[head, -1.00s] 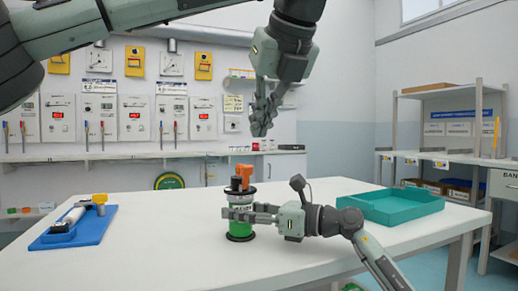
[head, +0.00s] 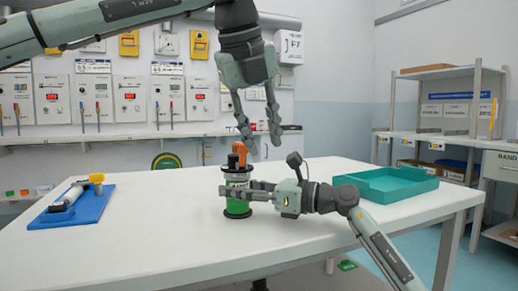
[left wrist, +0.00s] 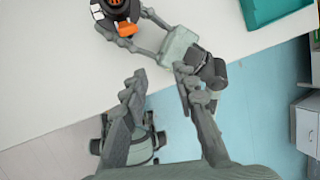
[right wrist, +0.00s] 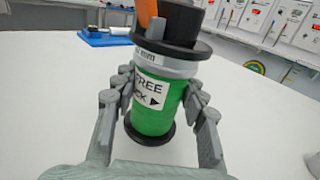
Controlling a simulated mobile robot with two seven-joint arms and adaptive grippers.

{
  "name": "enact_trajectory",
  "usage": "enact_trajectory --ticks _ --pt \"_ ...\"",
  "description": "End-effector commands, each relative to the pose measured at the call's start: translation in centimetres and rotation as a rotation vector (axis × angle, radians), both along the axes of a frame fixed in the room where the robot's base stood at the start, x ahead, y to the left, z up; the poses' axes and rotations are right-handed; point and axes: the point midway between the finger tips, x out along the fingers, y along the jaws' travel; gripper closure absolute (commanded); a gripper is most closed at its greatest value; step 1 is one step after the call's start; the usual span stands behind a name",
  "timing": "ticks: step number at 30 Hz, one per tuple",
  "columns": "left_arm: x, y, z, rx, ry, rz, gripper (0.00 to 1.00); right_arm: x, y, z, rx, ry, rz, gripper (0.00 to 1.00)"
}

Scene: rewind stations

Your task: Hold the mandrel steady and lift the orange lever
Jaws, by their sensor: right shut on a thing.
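The mandrel (head: 237,207) stands upright on the white table, a green spool with black flanges and a white label reading "FREE" in the right wrist view (right wrist: 158,105). The orange lever (head: 240,150) is on its black top; it shows in the left wrist view (left wrist: 127,28) and partly in the right wrist view (right wrist: 147,12). My right gripper (head: 232,191) is shut on the mandrel's body from the right, one finger on each side. My left gripper (head: 261,140) points down, open and empty, above and slightly right of the lever in the head view.
A blue tray (head: 60,218) with a roller-like tool and a yellow part lies at the table's left. An empty teal tray (head: 400,192) sits at the right. Wall panels and a shelf are behind.

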Motion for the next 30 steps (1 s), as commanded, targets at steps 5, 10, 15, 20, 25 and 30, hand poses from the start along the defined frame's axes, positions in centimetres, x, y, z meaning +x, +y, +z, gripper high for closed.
enact_trajectory --ticks 5,10,15,20,25,30 --pt "-1.2 0.4 -3.9 -0.492 0.301 -0.014 0.72 0.0 0.0 0.0 0.001 0.000 -0.001 0.96" --pt "-0.9 2.6 -3.4 -0.975 0.551 0.127 0.72 0.0 0.0 0.0 0.000 0.000 -0.001 0.96" --pt "1.5 6.9 -2.8 -1.337 0.716 0.341 0.72 0.0 0.0 0.0 0.000 0.000 0.000 0.96" --pt "3.3 9.9 -3.2 -1.510 0.790 0.485 0.72 0.0 0.0 0.0 0.000 0.000 0.000 0.96" --pt "4.1 9.9 -3.2 -1.558 0.810 0.528 0.72 0.0 0.0 0.0 0.000 0.000 0.000 0.96" --pt "4.9 7.1 -3.2 -1.554 0.810 0.525 0.72 0.0 0.0 0.0 0.000 0.000 0.000 0.96"
